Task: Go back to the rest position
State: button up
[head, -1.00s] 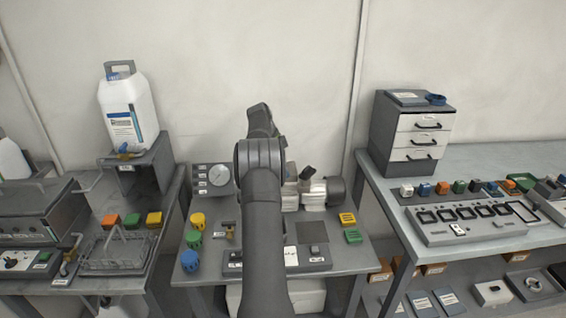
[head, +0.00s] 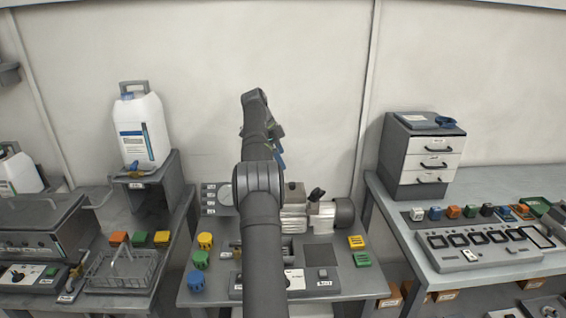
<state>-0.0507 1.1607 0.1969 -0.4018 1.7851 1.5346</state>
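My arm rises through the middle of the head view, in front of the central bench (head: 340,283). What looks like my gripper (head: 279,146) shows only in part, at the right edge of my upper arm and above the compressor (head: 310,212). Its fingers are mostly hidden or too small to make out, so I cannot see whether they are open or shut. A small bluish patch shows at its lower end; I cannot tell what it is.
Coloured knobs (head: 200,258) stand left on the central bench, yellow and green blocks (head: 359,250) right. A white jug (head: 142,130) stands on a raised shelf at left, near a wire basket (head: 121,270). A drawer cabinet (head: 426,160) stands on the right bench. The wall above is clear.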

aim_at(293, 183)
dwell(0.4)
jog(key=x, duration=1.2)
jog(key=shift+f, duration=0.5)
jog(key=shift+r, duration=0.15)
jog(key=shift+r, duration=0.15)
